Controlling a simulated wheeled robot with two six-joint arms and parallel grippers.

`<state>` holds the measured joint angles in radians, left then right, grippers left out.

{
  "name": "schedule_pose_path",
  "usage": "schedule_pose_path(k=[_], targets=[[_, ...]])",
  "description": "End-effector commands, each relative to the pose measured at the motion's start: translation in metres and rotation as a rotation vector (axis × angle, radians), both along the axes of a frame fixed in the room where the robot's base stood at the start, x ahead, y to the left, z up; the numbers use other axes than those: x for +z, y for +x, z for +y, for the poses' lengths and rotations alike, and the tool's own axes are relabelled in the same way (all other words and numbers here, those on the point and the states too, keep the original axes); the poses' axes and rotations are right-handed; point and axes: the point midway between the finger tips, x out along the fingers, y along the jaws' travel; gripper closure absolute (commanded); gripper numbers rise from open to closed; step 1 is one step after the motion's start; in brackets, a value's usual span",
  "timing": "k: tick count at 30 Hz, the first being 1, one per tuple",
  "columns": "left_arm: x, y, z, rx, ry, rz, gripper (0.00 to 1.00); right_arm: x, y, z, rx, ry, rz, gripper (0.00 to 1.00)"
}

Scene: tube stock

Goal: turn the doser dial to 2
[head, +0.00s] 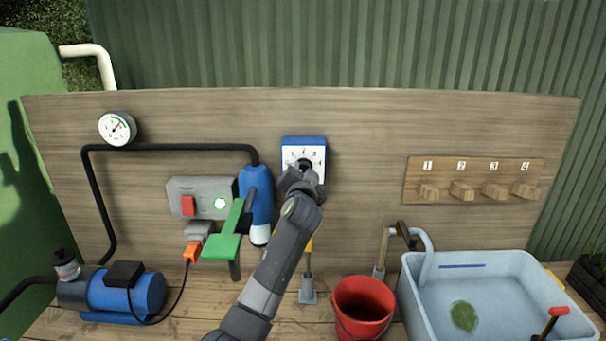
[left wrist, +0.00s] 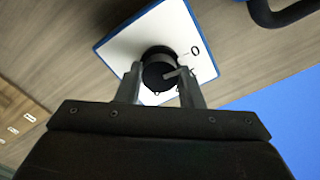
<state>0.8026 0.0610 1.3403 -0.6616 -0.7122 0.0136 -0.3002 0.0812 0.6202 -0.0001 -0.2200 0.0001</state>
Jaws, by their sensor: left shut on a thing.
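The doser (head: 304,142) is a blue box with a white numbered face, fixed to the wooden panel. Its dark round dial (left wrist: 157,62) sits in the middle of the white face (left wrist: 135,38). My left gripper (head: 302,172) reaches up to the doser from below and covers part of the face in the head view. In the left wrist view the two fingers (left wrist: 160,80) stand one on each side of the dial and are shut on it. A pale pointer mark shows on the dial, and a 0 shows on the face. Most other numbers are hidden or too small to read.
A green lever (head: 226,236) and a blue cylinder (head: 258,205) stand close left of my arm. A red bucket (head: 362,305) and a pale blue tub (head: 480,266) are at the right. Numbered wooden pegs (head: 460,190) and a gauge (head: 117,128) are on the panel.

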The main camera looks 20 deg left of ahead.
Motion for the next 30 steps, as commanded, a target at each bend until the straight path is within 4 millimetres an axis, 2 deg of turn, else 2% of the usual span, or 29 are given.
schedule_pose_path(k=[11,30], targets=[[0.001,0.0,0.0,0.0,0.095,0.03,0.89,0.007,0.0,0.002,-0.001,0.003,0.0,0.64],[0.002,0.0,0.0,0.0,0.644,0.189,0.89,0.046,0.0,0.002,-0.001,0.003,0.0,0.64]])
